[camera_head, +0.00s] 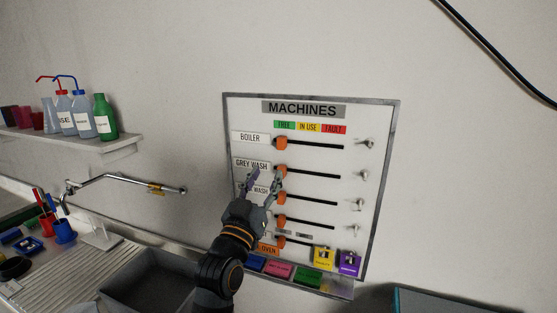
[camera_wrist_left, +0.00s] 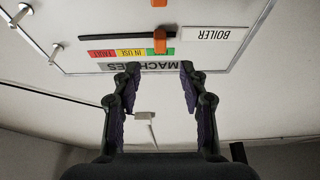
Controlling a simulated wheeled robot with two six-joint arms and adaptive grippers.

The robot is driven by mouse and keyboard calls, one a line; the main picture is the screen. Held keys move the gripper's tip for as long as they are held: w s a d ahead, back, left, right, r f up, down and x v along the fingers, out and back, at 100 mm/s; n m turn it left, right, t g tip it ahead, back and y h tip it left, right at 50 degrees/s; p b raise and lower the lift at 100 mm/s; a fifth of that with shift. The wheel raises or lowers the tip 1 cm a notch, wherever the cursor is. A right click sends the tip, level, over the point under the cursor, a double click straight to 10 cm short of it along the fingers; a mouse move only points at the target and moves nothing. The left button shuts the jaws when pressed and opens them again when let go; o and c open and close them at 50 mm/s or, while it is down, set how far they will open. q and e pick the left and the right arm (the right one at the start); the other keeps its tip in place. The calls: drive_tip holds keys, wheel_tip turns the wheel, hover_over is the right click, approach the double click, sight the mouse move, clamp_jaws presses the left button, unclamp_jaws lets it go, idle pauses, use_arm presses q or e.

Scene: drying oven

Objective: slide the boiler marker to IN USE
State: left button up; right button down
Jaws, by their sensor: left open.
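The MACHINES board (camera_head: 303,109) hangs on the wall. The boiler marker (camera_head: 281,142) is an orange block at the left end of the top black slot (camera_head: 320,146), below the green FREE label (camera_head: 285,125). The yellow IN USE label (camera_head: 308,127) is right of FREE. In the upside-down left wrist view, the marker (camera_wrist_left: 160,42) sits beside the BOILER label (camera_wrist_left: 213,34). My left gripper (camera_head: 267,177) is open and empty. In the head view it overlaps the GREY WASH row, below the boiler marker. In the wrist view its fingers frame the MACHINES title, apart from the marker.
Several other orange markers, such as the grey wash one (camera_head: 282,170), sit on the slots below. Pegs (camera_head: 364,143) stick out at the board's right. A metal tap (camera_head: 126,181) and a shelf of bottles (camera_head: 82,142) are at the left. Wall above the board is clear.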

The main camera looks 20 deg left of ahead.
sight(280, 145)
use_arm(q)
drive_tip(key=p+x, duration=0.1)
drive_tip(key=x, duration=0.2)
drive_tip(key=p+x, duration=0.2)
drive_tip(key=x, duration=0.1)
drive_tip(key=p+x, duration=0.2)
drive_tip(key=x, duration=0.1)
drive_tip(key=shift+r, duration=0.45)
drive_tip(key=shift+w, duration=0.65)
clamp_jaws()
